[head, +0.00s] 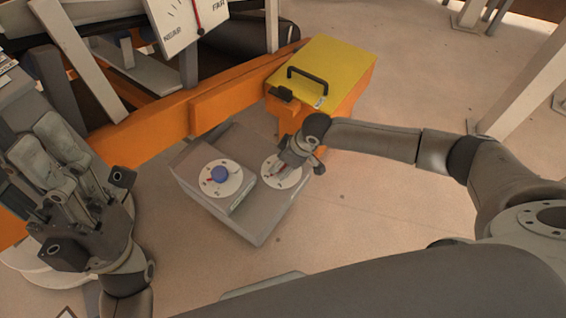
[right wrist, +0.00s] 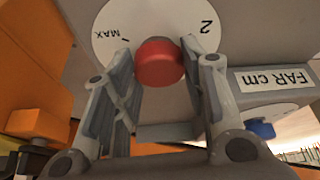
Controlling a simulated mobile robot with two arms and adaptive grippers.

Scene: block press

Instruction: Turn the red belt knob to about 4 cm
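The red belt knob (right wrist: 160,63) sits on a white dial in the right wrist view, with "2" and "MAX" marks upside down. In the head view its dial (head: 268,170) is on a grey control box (head: 240,225), and the knob is mostly hidden under my gripper. My right gripper (head: 284,168) points down on it. My left gripper (head: 38,132) is at the far left, away from the box, fingers apart and empty.
A blue knob (head: 220,174) sits on the box's other dial. A yellow-topped orange box (head: 325,65) with a black handle stands behind. An orange beam (head: 165,125) runs behind the control box. A NEAR/FAR gauge (head: 180,25) with a red needle is at the top.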

